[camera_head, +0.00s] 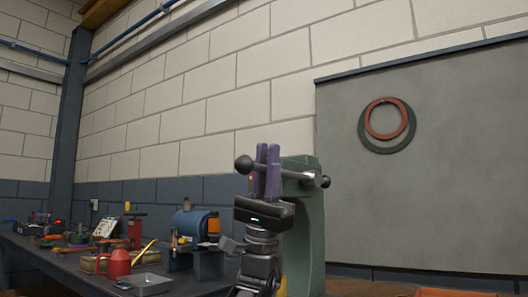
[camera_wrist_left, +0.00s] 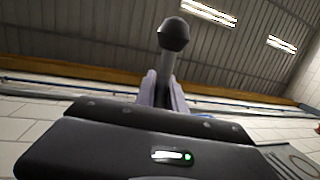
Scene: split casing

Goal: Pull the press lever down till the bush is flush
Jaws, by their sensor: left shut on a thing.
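The press (camera_head: 305,230) is a grey-green column right of centre in the head view. Its lever (camera_head: 300,176) is a bar across the upper column, with a black ball knob (camera_head: 243,164) at its left end and a dark end at the right. My left gripper (camera_head: 267,158) has its purple fingers upright and shut on the lever, just right of the ball. In the left wrist view the ball (camera_wrist_left: 174,34) and grey lever rod (camera_wrist_left: 165,68) stick out beyond the fingers. The bush and the press's lower part are not visible. My right gripper is not in view.
A workbench (camera_head: 60,268) along the left wall carries a red mug (camera_head: 118,264), a grey tray (camera_head: 147,283), a blue machine (camera_head: 195,223) and several tools. A grey board (camera_head: 450,180) with two rings hangs behind the press. An orange edge (camera_head: 455,293) shows at the lower right.

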